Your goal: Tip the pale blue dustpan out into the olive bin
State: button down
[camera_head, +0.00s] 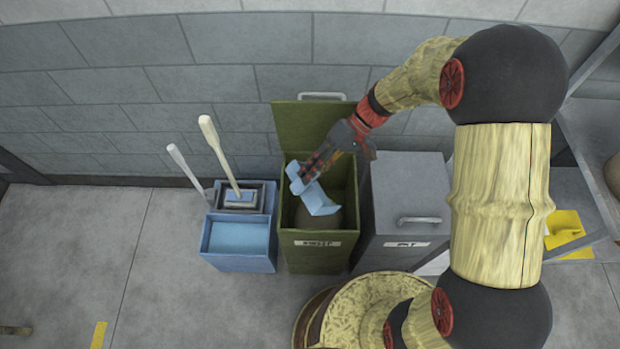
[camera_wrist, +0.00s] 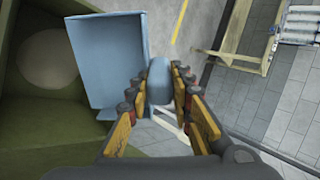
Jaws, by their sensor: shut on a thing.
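The pale blue dustpan (camera_head: 320,204) is in my gripper (camera_head: 307,178), above the open mouth of the olive bin (camera_head: 318,265). It hangs tilted, with its pan towards the bin's front. In the wrist view my gripper (camera_wrist: 158,86) is shut on the dustpan's rounded handle, and the pan (camera_wrist: 106,62) extends beyond the fingers. No loose contents show on the visible face of the pan. The bin's lid (camera_head: 310,127) stands open against the wall. A rounded brownish shape lies inside the bin, partly hidden by the dustpan; it looks paler in the wrist view.
A grey bin (camera_head: 408,185) with a shut lid stands right of the olive bin. A blue mop bucket (camera_head: 238,238) with two pale handles stands to its left. A shelf (camera_head: 590,140) with a yellow item (camera_head: 562,228) is at far right. The left floor is mostly clear.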

notch_tip(320, 180, up, 4)
jog(key=h+p, duration=0.1)
jog(key=p, duration=0.1)
jog(key=t+h+p, duration=0.1)
jog(key=p, duration=0.1)
jog(key=shift+s+a+f+h, duration=0.1)
jog(key=shift+f+h, duration=0.15)
jog(key=shift+h, duration=0.15)
notch_tip(320, 180, up, 3)
jog(key=t+h+p, duration=0.2)
jog(key=h+p, duration=0.1)
jog(key=p, duration=0.3)
jog(key=shift+f, duration=0.15)
notch_tip(320, 180, up, 2)
jog(key=t+h+p, duration=0.1)
jog(key=h+p, duration=0.1)
jog(key=p, duration=0.3)
jog(key=shift+f, duration=0.1)
